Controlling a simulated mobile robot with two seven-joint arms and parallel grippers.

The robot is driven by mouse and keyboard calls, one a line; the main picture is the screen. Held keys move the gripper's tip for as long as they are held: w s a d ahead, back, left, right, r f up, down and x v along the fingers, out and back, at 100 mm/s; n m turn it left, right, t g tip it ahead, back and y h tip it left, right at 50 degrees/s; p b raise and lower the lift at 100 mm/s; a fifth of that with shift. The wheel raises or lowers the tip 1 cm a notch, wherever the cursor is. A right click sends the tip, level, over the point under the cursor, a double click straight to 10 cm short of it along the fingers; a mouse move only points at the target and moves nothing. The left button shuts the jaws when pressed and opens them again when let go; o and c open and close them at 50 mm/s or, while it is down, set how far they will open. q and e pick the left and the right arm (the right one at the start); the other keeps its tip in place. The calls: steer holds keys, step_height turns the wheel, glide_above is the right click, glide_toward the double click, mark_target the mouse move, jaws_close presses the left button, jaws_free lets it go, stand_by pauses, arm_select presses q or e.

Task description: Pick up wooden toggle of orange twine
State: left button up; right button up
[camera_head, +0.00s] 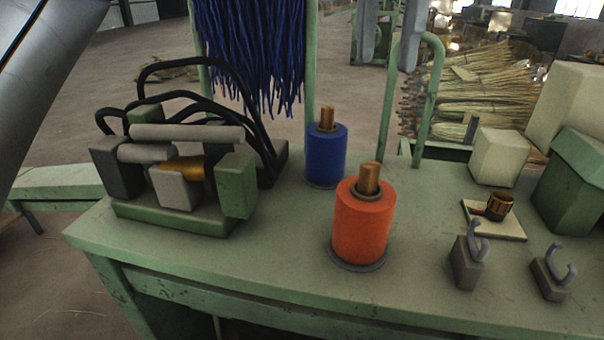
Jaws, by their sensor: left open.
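The orange twine is wound on an upright spool (361,225) with a dark base flange, standing on the green bench. Its wooden toggle (369,178) is a short brown peg standing up from the top centre of the spool. Two grey fingers, seemingly of my left gripper (389,55), hang down from the top edge, apart and with nothing between them. They are above the spool in the picture, and the rest of that gripper is out of frame. A grey link of my arm crosses the upper left corner. My right gripper is not in view.
A blue twine spool (326,155) with its own wooden peg stands behind the orange one. A clamp-like machine (180,165) with black hoses is at left. Metal hooks (467,262), a small brown cup-like item (499,206) and boxes (499,157) are at right. Green posts rise behind.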

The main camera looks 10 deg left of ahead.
arm_select(q)
steer(key=b, duration=0.4)
glide_above(371, 164)
steer(key=shift+m, duration=0.3)
steer(key=f, duration=0.8)
steer(key=shift+d+f, duration=0.2)
steer(key=shift+f, duration=0.75)
steer(key=f, duration=0.5)
steer(key=shift+a, duration=0.2)
jaws_close()
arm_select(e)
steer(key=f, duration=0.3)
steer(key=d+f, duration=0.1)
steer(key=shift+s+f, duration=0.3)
